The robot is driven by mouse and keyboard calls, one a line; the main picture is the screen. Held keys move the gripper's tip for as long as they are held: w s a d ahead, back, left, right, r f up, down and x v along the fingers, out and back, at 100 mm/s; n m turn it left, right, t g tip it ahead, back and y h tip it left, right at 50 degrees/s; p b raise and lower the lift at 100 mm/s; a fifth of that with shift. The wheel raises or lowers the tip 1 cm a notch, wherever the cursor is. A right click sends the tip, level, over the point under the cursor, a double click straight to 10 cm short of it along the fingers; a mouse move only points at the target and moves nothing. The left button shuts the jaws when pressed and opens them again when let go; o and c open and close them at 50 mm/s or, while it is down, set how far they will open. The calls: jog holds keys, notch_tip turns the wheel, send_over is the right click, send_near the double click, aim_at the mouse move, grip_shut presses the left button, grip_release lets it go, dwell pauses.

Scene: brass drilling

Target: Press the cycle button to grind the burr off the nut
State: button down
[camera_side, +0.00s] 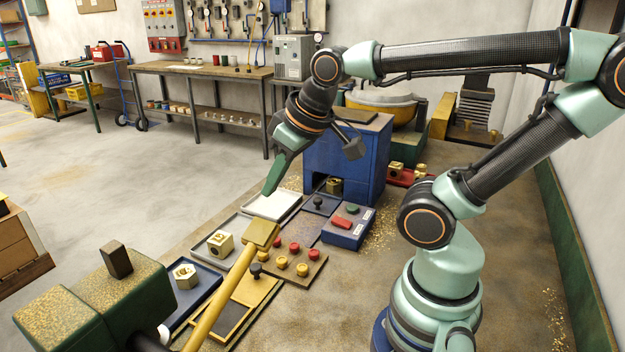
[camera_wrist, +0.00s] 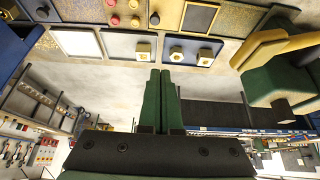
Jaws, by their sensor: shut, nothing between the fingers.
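My gripper (camera_side: 268,190) has green fingers. They are shut and empty, pointing down above the far edge of the white tray in the side view. In the wrist view the fingertips (camera_wrist: 160,73) lie side by side. A blue control box (camera_side: 354,235) stands to the right of and below my gripper, apart from it. It has a green button (camera_side: 352,208) and a red one (camera_side: 341,222) on top. The blue machine (camera_side: 350,155) stands behind it, with a brass nut (camera_side: 333,185) in its low opening. Whether that nut has a burr cannot be told.
A white tray (camera_side: 256,213) looks empty. A grey tray (camera_side: 204,250) holds a brass piece, and a blue tray (camera_side: 204,293) holds a hex nut. A board (camera_side: 298,283) carries red and yellow knobs. A yellow-handled hammer-like bar (camera_side: 225,290) crosses the foreground.

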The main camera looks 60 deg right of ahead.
dwell(0.3)
jog(key=m+g+h, duration=0.1)
jog(key=h, duration=0.5)
send_over(354, 208)
notch_tip(354, 208, down, 10)
jog(key=shift+r, duration=0.25)
jog(key=shift+f, duration=0.15)
jog(key=shift+f, duration=4.25)
jog(key=shift+f, duration=0.15)
jog(key=shift+f, duration=0.3)
